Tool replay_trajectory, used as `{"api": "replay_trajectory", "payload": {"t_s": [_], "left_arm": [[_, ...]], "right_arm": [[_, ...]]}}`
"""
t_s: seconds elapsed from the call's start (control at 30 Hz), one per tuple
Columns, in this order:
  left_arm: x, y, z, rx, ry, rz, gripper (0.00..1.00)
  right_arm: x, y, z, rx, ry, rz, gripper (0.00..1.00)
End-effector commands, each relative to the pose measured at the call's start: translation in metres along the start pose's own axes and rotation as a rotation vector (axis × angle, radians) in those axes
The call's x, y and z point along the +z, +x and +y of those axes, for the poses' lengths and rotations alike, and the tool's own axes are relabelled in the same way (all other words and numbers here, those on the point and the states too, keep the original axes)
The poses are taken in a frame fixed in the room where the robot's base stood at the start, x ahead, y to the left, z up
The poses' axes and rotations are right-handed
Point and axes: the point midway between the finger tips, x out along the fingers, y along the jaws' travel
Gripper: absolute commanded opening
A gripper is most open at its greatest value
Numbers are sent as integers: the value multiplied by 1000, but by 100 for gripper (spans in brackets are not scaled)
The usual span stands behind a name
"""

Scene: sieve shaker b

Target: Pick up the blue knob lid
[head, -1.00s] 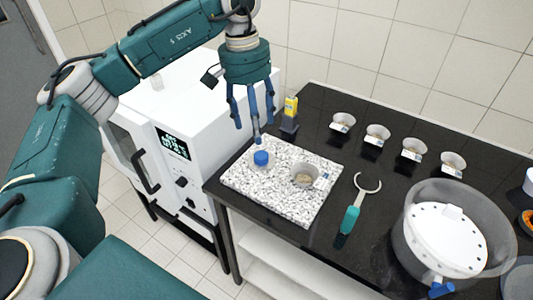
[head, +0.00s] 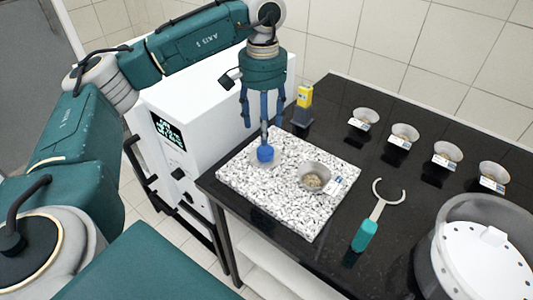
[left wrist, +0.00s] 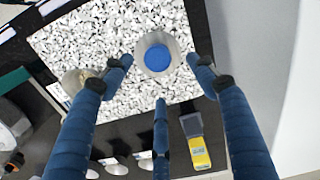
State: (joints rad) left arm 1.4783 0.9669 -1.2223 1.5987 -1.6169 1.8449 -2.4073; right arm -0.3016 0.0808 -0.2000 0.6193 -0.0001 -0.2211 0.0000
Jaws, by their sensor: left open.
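The blue knob lid shows as a round blue knob (head: 265,154) on a pale disc, resting on the speckled stone slab (head: 285,216). In the left wrist view the blue knob (left wrist: 157,58) sits centred on a grey round lid, between the fingers. My left gripper (head: 264,125) is open and points down above the lid, with one finger in front of it in the head view. In the left wrist view its blue fingers (left wrist: 160,78) spread around the lid without visible contact. My right gripper is not in view.
A bowl with grainy contents (head: 313,180) sits on the slab right of the lid. A yellow-topped device (head: 304,97) stands behind. A teal-handled tool (head: 366,233), several labelled bowls (head: 404,134) and a large clear-walled sieve vessel (head: 480,262) are to the right. A white oven (head: 200,100) is left.

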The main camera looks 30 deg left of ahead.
Motion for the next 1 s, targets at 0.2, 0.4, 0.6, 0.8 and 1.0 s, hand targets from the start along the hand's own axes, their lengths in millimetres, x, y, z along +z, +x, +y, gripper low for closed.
{"api": "replay_trajectory", "payload": {"t_s": [0.2,0.4,0.6,0.8,1.0], "left_arm": [[0,20,0,-1,-1,0,59],[1,43,4,-2,1,-4,59],[0,68,5,0,-1,-1,59],[0,73,5,0,-1,1,59],[0,72,5,0,-1,1,33]], "right_arm": [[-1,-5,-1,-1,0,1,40],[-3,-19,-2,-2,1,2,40],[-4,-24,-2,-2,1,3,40],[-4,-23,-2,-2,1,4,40],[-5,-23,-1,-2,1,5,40]]}}
